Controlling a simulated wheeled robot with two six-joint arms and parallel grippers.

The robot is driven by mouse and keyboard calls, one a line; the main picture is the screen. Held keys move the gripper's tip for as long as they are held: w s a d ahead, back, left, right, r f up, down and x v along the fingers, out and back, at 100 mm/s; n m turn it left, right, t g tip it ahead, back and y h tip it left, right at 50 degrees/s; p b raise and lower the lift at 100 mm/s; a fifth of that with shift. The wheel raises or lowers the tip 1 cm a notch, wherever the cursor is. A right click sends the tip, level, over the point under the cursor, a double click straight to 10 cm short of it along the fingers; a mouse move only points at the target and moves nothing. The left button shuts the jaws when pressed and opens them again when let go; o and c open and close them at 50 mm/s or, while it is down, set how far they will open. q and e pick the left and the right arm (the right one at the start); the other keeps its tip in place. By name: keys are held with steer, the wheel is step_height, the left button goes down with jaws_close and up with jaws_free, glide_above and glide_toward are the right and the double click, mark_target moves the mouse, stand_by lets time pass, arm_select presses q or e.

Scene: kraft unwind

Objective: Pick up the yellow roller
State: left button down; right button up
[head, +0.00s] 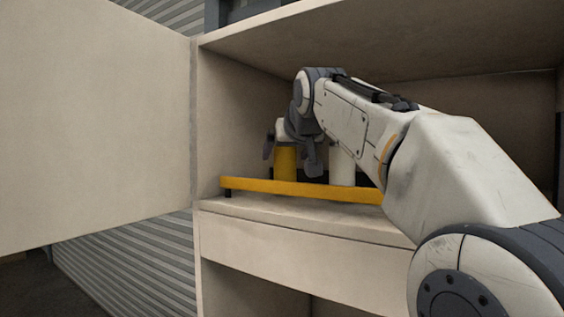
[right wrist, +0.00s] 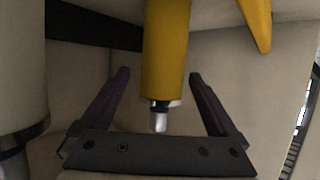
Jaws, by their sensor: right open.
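The yellow roller (head: 285,164) stands upright inside the cabinet, behind a yellow rail. In the right wrist view the yellow roller (right wrist: 167,50) runs down from the top edge and ends in a metal pin with a dark collar. My right gripper (head: 290,154) is open at the yellow roller. In the right wrist view the fingers of this gripper (right wrist: 157,76) lie on either side of the roller's end, with gaps on both sides. The rail hides the roller's lower part in the head view. My left gripper is out of view.
A white roller (head: 342,166) stands to the right of the yellow one; it also shows at the left in the right wrist view (right wrist: 22,70). The yellow rail (head: 300,190) crosses the shelf front. The cabinet door (head: 95,120) hangs open at left.

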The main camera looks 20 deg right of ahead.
steer(key=shift+w+f, duration=0.2)
steer(key=shift+w, duration=0.25)
steer(key=c, duration=1.5)
jaws_close()
steer(key=shift+r, duration=0.1)
